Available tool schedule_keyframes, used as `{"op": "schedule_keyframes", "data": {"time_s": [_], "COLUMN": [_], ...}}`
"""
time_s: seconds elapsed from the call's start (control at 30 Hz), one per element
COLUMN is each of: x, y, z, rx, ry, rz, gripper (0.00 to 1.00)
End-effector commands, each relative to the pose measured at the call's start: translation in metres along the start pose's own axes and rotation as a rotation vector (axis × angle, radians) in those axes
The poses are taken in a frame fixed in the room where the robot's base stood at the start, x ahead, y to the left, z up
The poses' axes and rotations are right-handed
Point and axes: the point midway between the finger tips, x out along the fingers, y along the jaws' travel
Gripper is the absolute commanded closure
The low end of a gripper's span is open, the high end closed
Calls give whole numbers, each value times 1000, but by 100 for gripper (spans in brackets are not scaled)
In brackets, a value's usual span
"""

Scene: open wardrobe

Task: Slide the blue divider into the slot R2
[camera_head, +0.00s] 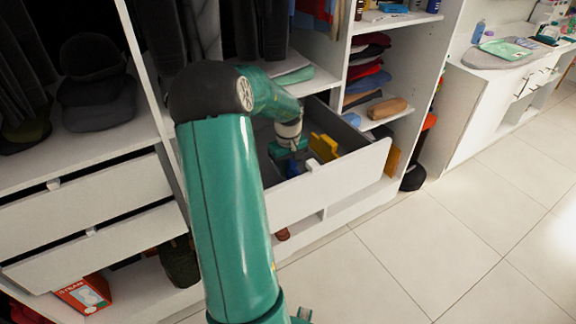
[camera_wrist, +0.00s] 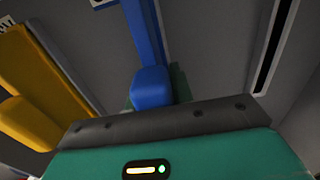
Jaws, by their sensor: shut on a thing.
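The blue divider (camera_wrist: 147,45) stands in the middle of the wrist view, with its rounded blue handle (camera_wrist: 151,88) at my gripper. My gripper (camera_wrist: 160,108) is shut on it; the fingertips are mostly hidden behind the dark bar of the gripper body. In the head view my gripper (camera_head: 290,152) reaches down inside the open drawer (camera_head: 340,178), and a bit of blue shows beside it. The divider's lower edge is hidden, so I cannot tell if it sits in a slot. No label reading R2 is legible.
A yellow divider (camera_wrist: 45,75) stands left of the blue one; it also shows in the head view (camera_head: 323,147). A dark slot (camera_wrist: 273,45) runs along the right in the wrist view. Cut-off labels show at top left. Shelves of folded clothes (camera_head: 367,70) stand beside the drawer.

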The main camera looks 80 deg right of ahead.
Motion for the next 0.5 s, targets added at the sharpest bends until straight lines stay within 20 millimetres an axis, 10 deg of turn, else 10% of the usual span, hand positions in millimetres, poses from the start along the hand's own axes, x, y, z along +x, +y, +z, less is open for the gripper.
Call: {"op": "schedule_keyframes", "data": {"time_s": [0.2,0.23,0.33,0.5], "x": [5,5,5,5], "y": [0,0,0,0], "z": [0,0,0,0], "rx": [0,0,0,0], "ry": [0,0,0,0], "rz": [-1,0,0,0], "gripper": [100,73,53,52]}}
